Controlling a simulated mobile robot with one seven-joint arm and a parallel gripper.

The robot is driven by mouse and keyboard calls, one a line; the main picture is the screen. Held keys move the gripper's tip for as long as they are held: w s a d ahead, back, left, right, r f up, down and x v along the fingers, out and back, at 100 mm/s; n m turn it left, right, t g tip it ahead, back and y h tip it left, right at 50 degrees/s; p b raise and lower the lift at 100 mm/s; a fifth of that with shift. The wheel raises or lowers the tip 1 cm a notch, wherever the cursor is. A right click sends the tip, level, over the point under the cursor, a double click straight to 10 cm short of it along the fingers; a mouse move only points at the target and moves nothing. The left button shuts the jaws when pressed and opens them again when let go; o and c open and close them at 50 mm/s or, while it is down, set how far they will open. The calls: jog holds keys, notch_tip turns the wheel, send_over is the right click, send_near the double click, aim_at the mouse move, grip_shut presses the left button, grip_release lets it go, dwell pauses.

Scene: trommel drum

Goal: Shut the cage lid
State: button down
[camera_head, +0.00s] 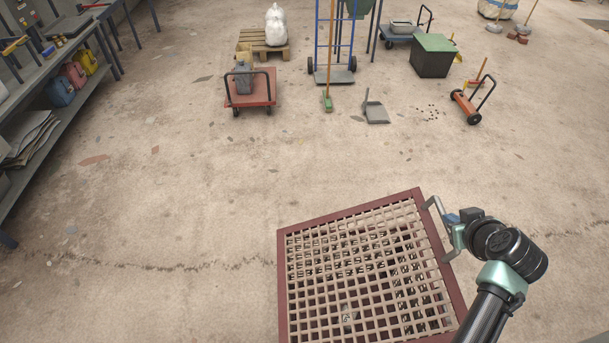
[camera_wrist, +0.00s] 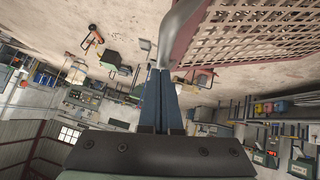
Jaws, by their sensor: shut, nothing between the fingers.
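The cage lid (camera_head: 289,290) is a pale square lattice in a dark red frame, low in the centre right of the head view; part of it also shows at the upper right of the wrist view (camera_wrist: 262,38). A grey metal handle (camera_head: 434,202) stands off its right edge. The handle also shows as a curved bar in the wrist view (camera_wrist: 181,28). My gripper (camera_head: 453,218) is at the handle, with its blue fingers (camera_wrist: 160,72) shut and empty. The fingertips are close beside the bar; I cannot tell whether they touch. The lid's gap to the cage is not clear.
A workbench with shelves (camera_head: 45,115) runs along the left. A red cart (camera_head: 258,92), a hand truck (camera_head: 335,75), a dustpan (camera_head: 375,112) and a green-topped bin (camera_head: 434,60) stand at the back. The floor (camera_head: 170,210) left of and beyond the cage is clear.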

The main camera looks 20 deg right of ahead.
jog(key=s+d+f+y+b, duration=0.1)
jog(key=d+f+b, duration=0.2)
jog(key=f+b, duration=0.5)
jog(key=s+d+f+m+y+b, duration=0.1)
jog(key=d+f+b, duration=0.2)
jog(key=f+b, duration=0.6)
jog(key=shift+f+t+y, duration=0.3)
jog(key=shift+f+y, duration=0.1)
jog(key=shift+f, duration=0.15)
jog(key=shift+a+f, duration=0.1)
jog(key=shift+f, duration=0.1)
notch_tip(320, 180, up, 12)
jog(key=shift+d+f, duration=0.25)
jog(key=shift+d, duration=0.05)
